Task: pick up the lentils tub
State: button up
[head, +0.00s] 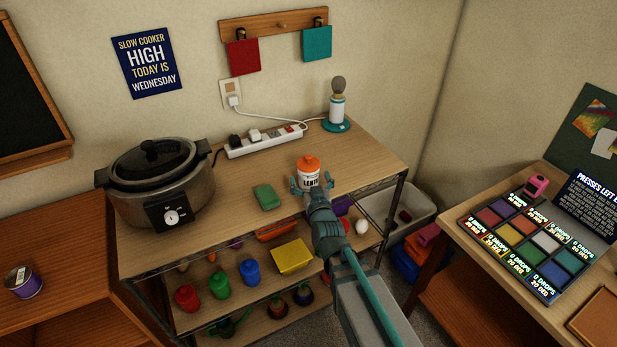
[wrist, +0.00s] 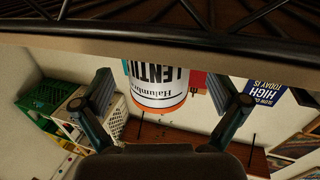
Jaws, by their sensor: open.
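The lentils tub (head: 309,176) is a white cylinder with an orange lid and dark lettering. It stands upright on the wooden shelf top (head: 228,205) near the front edge. My gripper (head: 312,187) is open, with its fingers reaching either side of the tub in the head view. In the wrist view the tub (wrist: 160,88) appears upside down between the open fingers of my gripper (wrist: 162,82), with a visible gap on each side. The tub's lower part is partly hidden by my gripper in the head view.
A green sponge-like block (head: 266,197) lies left of the tub. The shelf below holds several coloured items. The top right of the tub is clear.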

jog(key=shift+p+x, duration=0.35)
jog(key=shift+x, duration=1.1)
jog(key=shift+c, duration=0.2)
jog(key=c, duration=1.3)
